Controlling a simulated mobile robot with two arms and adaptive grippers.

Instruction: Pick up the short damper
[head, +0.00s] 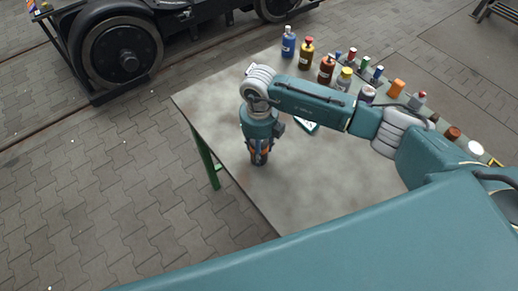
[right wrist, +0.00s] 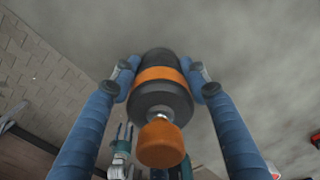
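The short damper (right wrist: 160,92), a dark cylinder with an orange band and an orange end knob, is between the fingers of my right gripper (right wrist: 165,80) in the right wrist view. Both fingertips press against its sides. In the head view my right gripper (head: 259,154) points down over the table's left part, with a bit of orange showing between its fingers. I cannot tell whether the damper touches the table. My left gripper (right wrist: 123,138) shows small and empty low in the right wrist view, its fingers apart. It is not seen in the head view.
The grey table (head: 310,185) is clear around my right gripper. Several bottles and small items, among them a blue bottle (head: 288,43) and an orange piece (head: 397,88), line its far edge. A bogie wheel (head: 122,55) stands on the floor beyond the table.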

